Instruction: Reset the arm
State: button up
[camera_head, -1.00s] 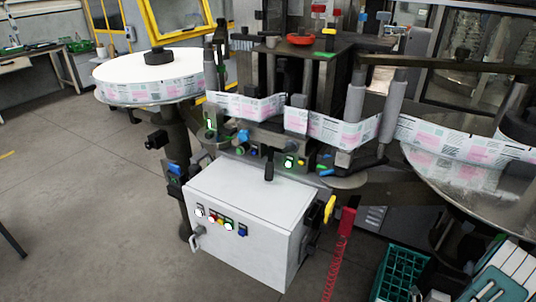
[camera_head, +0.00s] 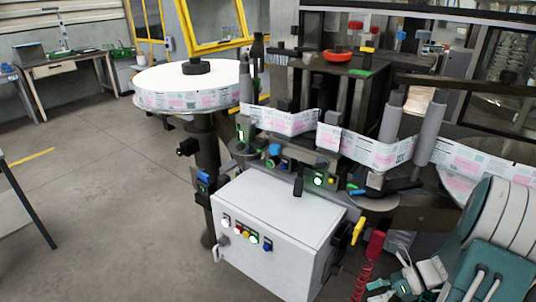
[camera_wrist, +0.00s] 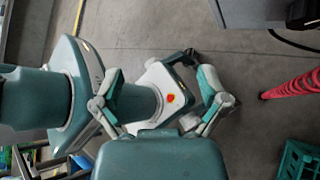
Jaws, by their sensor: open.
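My arm rises in the lower right of the head view, its green and white links bent. My gripper (camera_head: 405,282) is at the bottom right there, below the red handle and right of the white control box (camera_head: 275,215). In the wrist view my gripper (camera_wrist: 161,74) has its two fingers spread wide, with nothing held between them. My own green and white body parts show behind and between the fingers, above the grey floor. The arm hides part of the right side of the labeller in the head view.
A white reel (camera_head: 190,85) stands at the labeller's left, with a printed label strip (camera_head: 285,121) running right. A red coiled cable (camera_wrist: 292,86) and a green crate (camera_wrist: 298,160) are at the wrist view's right. Open floor (camera_head: 100,210) lies left.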

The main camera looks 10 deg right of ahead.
jog(key=s+a+r+n+t+h, duration=0.1)
jog(key=a+r+n+h, duration=0.3)
jog(key=n, duration=0.5)
jog(key=s+a+r+n+h, duration=0.3)
jog(key=a+r+n, duration=0.6)
jog(key=r, duration=0.1)
jog(key=s+a+r+n+t+h, duration=0.1)
jog(key=a+r+n+h, duration=0.3)
jog(key=n, duration=0.6)
jog(key=shift+s+a+r+t+h, duration=0.3)
jog(key=shift+s+a+r, duration=0.45)
jog(key=shift+a+r, duration=0.9)
jog(key=shift+d+r, duration=0.2)
jog(key=shift+d, duration=0.05)
